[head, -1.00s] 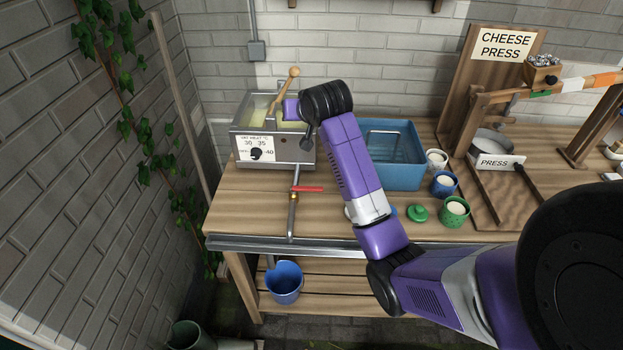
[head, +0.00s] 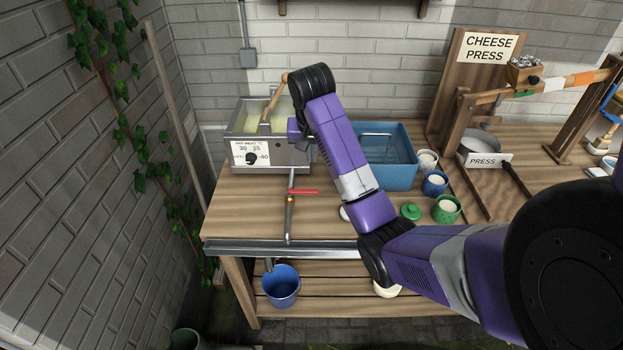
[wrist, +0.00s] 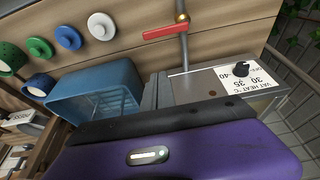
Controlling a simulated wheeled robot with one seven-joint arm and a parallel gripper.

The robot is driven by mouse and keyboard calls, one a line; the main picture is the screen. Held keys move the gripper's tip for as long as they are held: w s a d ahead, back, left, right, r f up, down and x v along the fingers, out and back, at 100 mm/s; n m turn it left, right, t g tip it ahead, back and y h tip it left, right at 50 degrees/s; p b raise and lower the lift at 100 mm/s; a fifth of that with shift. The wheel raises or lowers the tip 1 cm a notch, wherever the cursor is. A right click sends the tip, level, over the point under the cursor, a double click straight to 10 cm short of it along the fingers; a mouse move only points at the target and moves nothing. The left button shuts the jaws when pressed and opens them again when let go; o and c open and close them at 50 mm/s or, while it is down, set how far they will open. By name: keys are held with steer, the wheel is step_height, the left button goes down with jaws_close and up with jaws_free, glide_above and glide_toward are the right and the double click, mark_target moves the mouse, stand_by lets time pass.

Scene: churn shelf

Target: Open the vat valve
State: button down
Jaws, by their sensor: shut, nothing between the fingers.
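The steel vat (head: 240,152) stands at the left of the bench. The red valve lever (head: 304,192) sits on the pipe (head: 290,215) that runs from the vat to the bench's front edge. The lever lies crosswise to the pipe; it also shows at the top of the wrist view (wrist: 172,29). My gripper (wrist: 157,88) is shut and empty, its grey fingers near the vat's side in the wrist view, apart from the lever. In the head view my wrist hides part of the vat's right side, and the fingertips are hard to make out.
A blue basin (head: 400,160) stands right of the vat, behind my arm. Several small pots and a green lid (head: 410,211) lie right of the lever. A blue bucket (head: 281,286) is below the pipe's end. The bench left of the pipe is clear.

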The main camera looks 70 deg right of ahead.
mark_target(302, 193)
steer(key=b+x, duration=0.2)
steer(key=x, duration=0.8)
steer(key=shift+b, duration=0.3)
steer(key=shift+s+a+p, duration=0.3)
steer(key=shift+s+a, duration=0.05)
steer(key=shift+a, duration=0.55)
steer(key=shift+s+a+p, duration=0.25)
steer(key=shift+s+a, duration=0.1)
steer(key=shift+a, duration=0.5)
